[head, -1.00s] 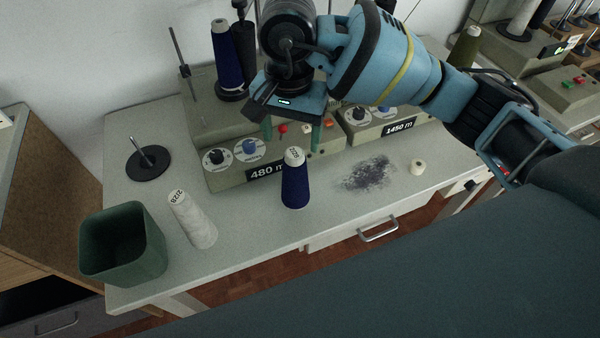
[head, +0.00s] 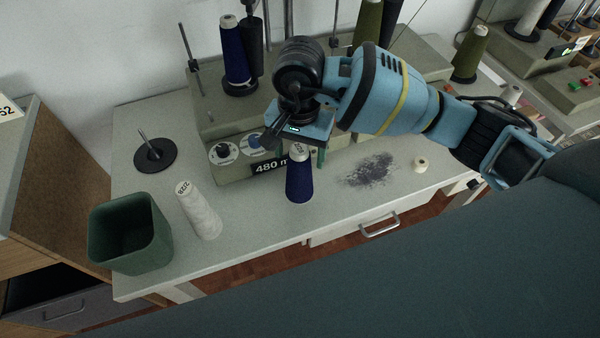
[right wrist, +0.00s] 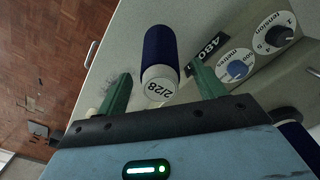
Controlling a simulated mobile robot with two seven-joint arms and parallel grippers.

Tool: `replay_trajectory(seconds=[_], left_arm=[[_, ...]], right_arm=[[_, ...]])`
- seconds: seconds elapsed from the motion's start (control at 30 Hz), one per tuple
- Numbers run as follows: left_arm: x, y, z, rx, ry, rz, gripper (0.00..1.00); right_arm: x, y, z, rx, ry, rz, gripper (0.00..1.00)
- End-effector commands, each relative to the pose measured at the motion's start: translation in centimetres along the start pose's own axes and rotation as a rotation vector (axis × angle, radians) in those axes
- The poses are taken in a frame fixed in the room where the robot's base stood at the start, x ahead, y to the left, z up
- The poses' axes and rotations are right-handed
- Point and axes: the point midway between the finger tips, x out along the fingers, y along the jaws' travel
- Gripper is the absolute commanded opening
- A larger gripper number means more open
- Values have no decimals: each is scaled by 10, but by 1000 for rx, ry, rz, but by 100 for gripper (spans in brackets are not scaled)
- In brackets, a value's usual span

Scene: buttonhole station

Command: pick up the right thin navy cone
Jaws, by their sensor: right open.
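A thin navy cone (head: 299,183) stands upright on the table in front of the 480 m machine. Its pale top is marked 2/28 and partly covered by my gripper in the head view. My right gripper (head: 300,155) is open just above it, pointing down. In the right wrist view the navy cone (right wrist: 160,50) shows between and beyond the two green fingers (right wrist: 163,88), with gaps on both sides. Another navy cone (head: 235,62) stands on the machine, further left and back. My left gripper is not in view.
A white cone (head: 201,212) and a green bin (head: 130,240) stand at the left of the table. A black spindle disc (head: 155,155) lies behind them. The 480 m machine (head: 225,170) is close behind the navy cone. Dark lint (head: 370,170) and a small spool (head: 421,165) lie to its right.

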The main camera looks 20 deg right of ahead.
Motion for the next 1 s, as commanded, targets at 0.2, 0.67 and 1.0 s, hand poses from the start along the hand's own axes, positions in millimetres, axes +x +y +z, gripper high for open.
replay_trajectory(seconds=[0.2,0.67,1.0], left_arm=[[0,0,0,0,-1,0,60],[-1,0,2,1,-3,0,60],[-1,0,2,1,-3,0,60]], right_arm=[[10,0,0,-1,-1,0,69],[9,0,1,-1,-1,0,26],[9,0,0,-1,-1,0,9]])
